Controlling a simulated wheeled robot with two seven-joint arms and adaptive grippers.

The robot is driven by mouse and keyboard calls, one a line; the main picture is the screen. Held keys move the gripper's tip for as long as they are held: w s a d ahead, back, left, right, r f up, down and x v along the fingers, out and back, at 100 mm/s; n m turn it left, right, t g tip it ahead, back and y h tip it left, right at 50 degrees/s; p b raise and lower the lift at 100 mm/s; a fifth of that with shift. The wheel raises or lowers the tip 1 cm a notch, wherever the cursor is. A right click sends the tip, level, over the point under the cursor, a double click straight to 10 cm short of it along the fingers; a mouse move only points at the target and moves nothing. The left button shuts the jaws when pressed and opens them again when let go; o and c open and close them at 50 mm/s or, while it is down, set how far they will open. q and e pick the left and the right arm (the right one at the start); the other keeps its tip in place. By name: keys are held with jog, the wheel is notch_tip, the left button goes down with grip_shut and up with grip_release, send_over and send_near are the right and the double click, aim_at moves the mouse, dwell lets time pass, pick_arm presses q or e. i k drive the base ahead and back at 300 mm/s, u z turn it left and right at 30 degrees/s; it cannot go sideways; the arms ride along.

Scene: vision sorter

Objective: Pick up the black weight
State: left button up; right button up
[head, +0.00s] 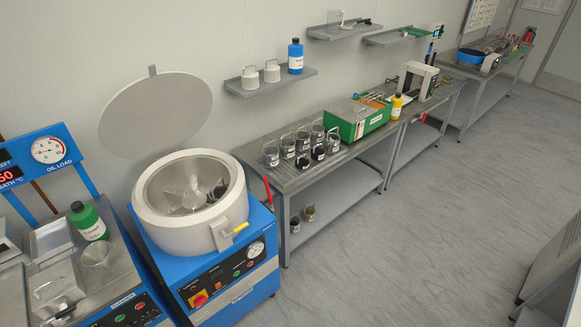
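I cannot make out a separate black weight in the head view. Several small clear beakers with dark or black contents (302,163) stand in rows on the grey steel bench (272,180); whether a weight is among them is too small to tell. A blue centrifuge-like machine (236,278) with a white round bowl (152,222) stands left of that bench, its round lid (155,112) raised. Dark parts (220,188) lie inside the bowl. Neither of my grippers is in view.
A green box (345,130) and yellow bottle (396,106) stand farther along the benches. Wall shelves hold white containers (250,78) and a blue bottle (295,56). A blue oil bath unit with a green bottle (88,222) is at left. The grey floor (420,230) is clear.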

aim_at(300, 162)
jog(key=z, duration=0.6)
jog(key=i, duration=1.85)
jog(key=u, duration=1.25)
jog(key=i, duration=0.5)
jog(key=u, duration=0.55)
